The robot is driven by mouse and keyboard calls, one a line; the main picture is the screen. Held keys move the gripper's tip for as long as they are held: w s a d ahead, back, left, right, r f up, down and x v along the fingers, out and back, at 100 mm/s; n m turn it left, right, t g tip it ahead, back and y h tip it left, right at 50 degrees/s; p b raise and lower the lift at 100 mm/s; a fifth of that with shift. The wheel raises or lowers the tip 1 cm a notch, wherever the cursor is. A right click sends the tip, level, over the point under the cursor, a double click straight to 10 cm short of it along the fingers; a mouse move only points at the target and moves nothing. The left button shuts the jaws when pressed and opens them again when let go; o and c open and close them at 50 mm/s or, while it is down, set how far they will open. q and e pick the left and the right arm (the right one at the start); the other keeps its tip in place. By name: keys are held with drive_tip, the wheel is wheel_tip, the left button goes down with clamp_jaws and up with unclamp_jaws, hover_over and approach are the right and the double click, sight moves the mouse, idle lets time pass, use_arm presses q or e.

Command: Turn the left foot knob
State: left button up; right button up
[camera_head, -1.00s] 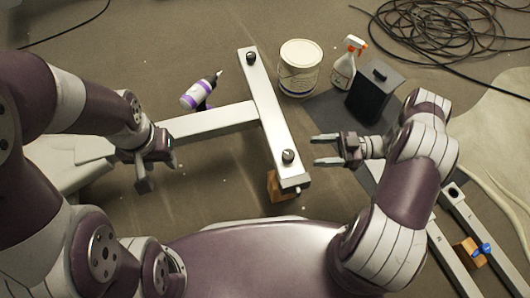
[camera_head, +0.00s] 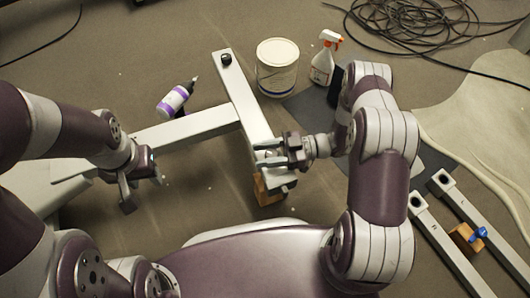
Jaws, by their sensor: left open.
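A white T-shaped frame lies on the floor, with its crossbar (camera_head: 238,95) running from the far end toward me. A black foot knob (camera_head: 226,60) stands on the crossbar's far end. My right gripper (camera_head: 258,152) is at the near end, its two fingers apart over the bar where the other foot knob sits. That knob is mostly hidden by the fingers, so I cannot tell whether they grip it. My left gripper (camera_head: 140,182) is open by the left end of the frame's long beam (camera_head: 185,131), away from both knobs.
A purple-and-white bottle (camera_head: 174,100) lies behind the beam. A white tub (camera_head: 277,68) and a spray bottle (camera_head: 324,62) stand right of the crossbar. A wooden block (camera_head: 266,190) is under its near end. Two white bars (camera_head: 432,235) lie at right.

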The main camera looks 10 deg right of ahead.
drive_tip(key=shift+c, duration=0.6)
drive_tip(key=shift+s+n+g, duration=0.1)
drive_tip(key=shift+n+g, duration=0.7)
drive_tip(key=shift+g, duration=0.4)
drive_tip(key=o, duration=1)
drive_tip(key=shift+c, duration=0.2)
drive_tip(key=w+d+p, duration=0.1)
drive_tip(key=d+p, duration=0.2)
drive_tip(key=d, duration=0.9)
drive_tip(key=shift+d, duration=0.35)
drive_tip(key=shift+w, duration=0.15)
